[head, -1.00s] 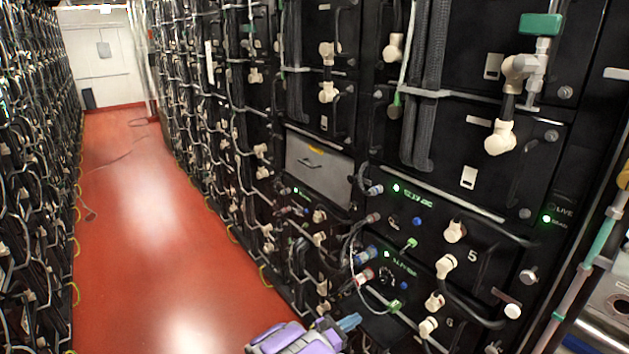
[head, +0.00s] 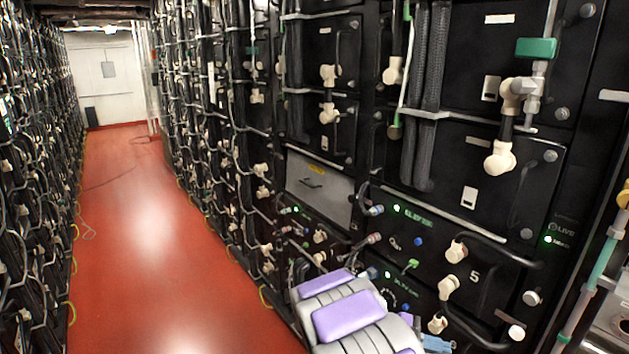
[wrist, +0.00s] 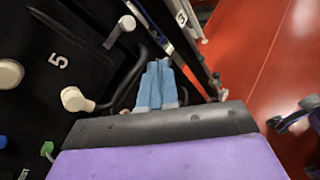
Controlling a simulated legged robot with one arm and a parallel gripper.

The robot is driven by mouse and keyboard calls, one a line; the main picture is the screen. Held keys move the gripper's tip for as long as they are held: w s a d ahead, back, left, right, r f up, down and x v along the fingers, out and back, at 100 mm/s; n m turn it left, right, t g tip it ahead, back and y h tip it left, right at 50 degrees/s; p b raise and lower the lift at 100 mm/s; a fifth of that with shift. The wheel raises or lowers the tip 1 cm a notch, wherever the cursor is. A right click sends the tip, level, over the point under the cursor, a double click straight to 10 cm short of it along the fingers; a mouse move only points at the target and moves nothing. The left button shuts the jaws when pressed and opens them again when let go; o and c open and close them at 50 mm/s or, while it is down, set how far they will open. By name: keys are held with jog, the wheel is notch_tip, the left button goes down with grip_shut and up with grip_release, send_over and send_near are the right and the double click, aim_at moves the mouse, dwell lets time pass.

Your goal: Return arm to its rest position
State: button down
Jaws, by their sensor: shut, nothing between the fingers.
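My arm, grey with purple pads, rises from the bottom middle of the head view in front of the black battery racks (head: 470,190). My gripper (head: 437,344) shows as light blue fingers at the bottom edge, right of the pads, partly cut off. In the wrist view the two blue fingers (wrist: 157,85) lie side by side, shut and empty. They point toward the rack beside the panel marked 5 (wrist: 58,61). I see no contact between the fingers and the rack.
The racks carry cream connectors (head: 499,158), cables and green lights. A grey drawer panel (head: 319,184) sits at mid height. A red floor aisle (head: 150,240) runs left to a white door (head: 97,75) and looks mostly clear, with a thin cable lying on it.

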jog(key=s+r+m+g+y, duration=0.1)
jog(key=s+r+m+y, duration=0.2)
jog(key=s, duration=0.5)
jog(key=s+r+m+g+y, duration=0.2)
jog(key=s+m+y, duration=0.1)
jog(key=s, duration=0.5)
jog(key=s+a+m+t+y, duration=0.1)
jog(key=s+a+m+y, duration=0.2)
jog(key=s+a, duration=0.3)
jog(key=s+a+r+m+t+y, duration=0.1)
jog(key=s+a+m+y, duration=0.2)
jog(key=s, duration=0.8)
jog(key=shift+a+y, duration=1.3)
jog(key=shift+a, duration=0.6)
jog(key=shift+r, duration=0.1)
dwell(0.5)
